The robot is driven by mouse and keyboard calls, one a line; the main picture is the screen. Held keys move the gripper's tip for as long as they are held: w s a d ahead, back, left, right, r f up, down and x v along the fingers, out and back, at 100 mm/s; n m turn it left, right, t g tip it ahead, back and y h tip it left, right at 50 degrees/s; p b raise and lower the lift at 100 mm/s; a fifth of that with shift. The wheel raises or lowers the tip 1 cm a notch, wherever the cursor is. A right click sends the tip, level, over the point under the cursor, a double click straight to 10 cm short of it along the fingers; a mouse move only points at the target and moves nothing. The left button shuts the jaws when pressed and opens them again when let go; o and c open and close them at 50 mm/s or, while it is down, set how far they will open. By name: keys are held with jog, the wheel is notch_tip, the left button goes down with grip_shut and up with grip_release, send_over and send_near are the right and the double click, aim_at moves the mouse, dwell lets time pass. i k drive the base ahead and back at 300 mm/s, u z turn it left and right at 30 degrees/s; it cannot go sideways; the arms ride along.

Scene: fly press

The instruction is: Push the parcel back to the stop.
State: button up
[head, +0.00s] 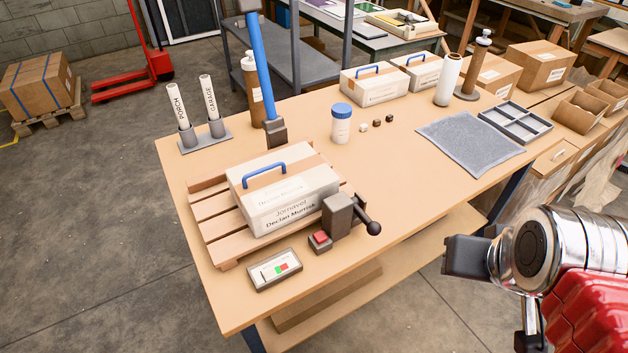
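The parcel, a white box (283,205) with a blue handle and a name printed on its front, sits upright on a slatted wooden rack (212,229) near the table's front left. A dark block with a ball-ended lever (339,214) stands close by the parcel's right front corner. I cannot tell which part is the stop; the rack's far edge is partly hidden behind the parcel. My arm enters at the lower right, with a dark block, apparently my gripper (467,257), well right of the parcel and apart from it. Its fingers cannot be made out.
A red button box (320,241) and a small display (274,270) lie in front of the rack. A blue post (263,75) with a dark foot stands behind it. A blue-capped jar (341,124) and grey mat (470,143) are farther right. The table's right front is clear.

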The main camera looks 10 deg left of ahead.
aim_at(275, 190)
jog(key=z, duration=0.75)
jog(key=k, duration=1.35)
jog(key=u, duration=1.15)
jog(key=i, duration=0.95)
jog(key=u, duration=0.05)
